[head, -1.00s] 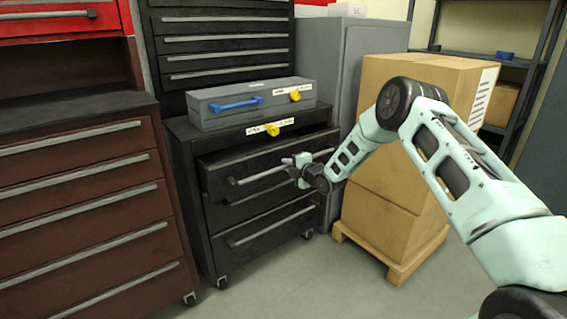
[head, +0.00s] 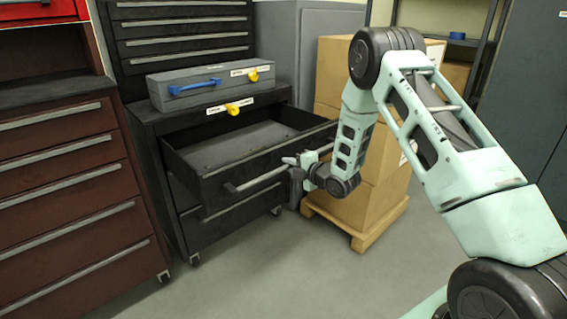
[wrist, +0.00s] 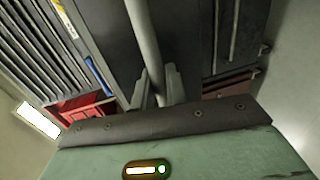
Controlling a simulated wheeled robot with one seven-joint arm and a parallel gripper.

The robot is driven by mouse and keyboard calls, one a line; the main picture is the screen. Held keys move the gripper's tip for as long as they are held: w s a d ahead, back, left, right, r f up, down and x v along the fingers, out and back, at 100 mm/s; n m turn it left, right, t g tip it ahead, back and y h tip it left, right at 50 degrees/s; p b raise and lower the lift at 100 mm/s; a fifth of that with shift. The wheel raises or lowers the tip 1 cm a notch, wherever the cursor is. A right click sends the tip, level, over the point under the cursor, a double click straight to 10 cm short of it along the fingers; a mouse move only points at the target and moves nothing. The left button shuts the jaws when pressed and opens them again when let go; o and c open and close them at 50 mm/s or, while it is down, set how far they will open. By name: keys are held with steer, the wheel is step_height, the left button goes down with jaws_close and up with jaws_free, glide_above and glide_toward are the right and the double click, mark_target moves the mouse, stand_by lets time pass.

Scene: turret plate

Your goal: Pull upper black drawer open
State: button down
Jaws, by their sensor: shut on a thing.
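The upper black drawer (head: 262,171) of the black rolling cabinet (head: 144,128) is pulled well out, and its bare inside shows in the head view. My gripper (head: 298,162) is shut on the right part of its long grey handle (head: 250,180). In the wrist view the handle (wrist: 143,45) runs down between the two fingers of my gripper (wrist: 155,90). The contact itself is partly hidden in the head view by the gripper body.
A grey case (head: 205,88) with a blue handle lies on the cabinet top. Stacked cardboard boxes (head: 335,75) on a wooden pallet (head: 362,240) stand to the right, behind my arm. A brown drawer cabinet (head: 65,190) stands at left. The floor (head: 270,280) in front is clear.

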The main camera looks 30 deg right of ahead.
steer(key=shift+s+d, duration=0.15)
steer(key=shift+s, duration=0.3)
steer(key=c, duration=1.5)
jaws_free()
steer(key=shift+o, duration=0.2)
steer(key=p+v, duration=0.1)
steer(key=v, duration=1.6)
steer(key=shift+s, duration=0.2)
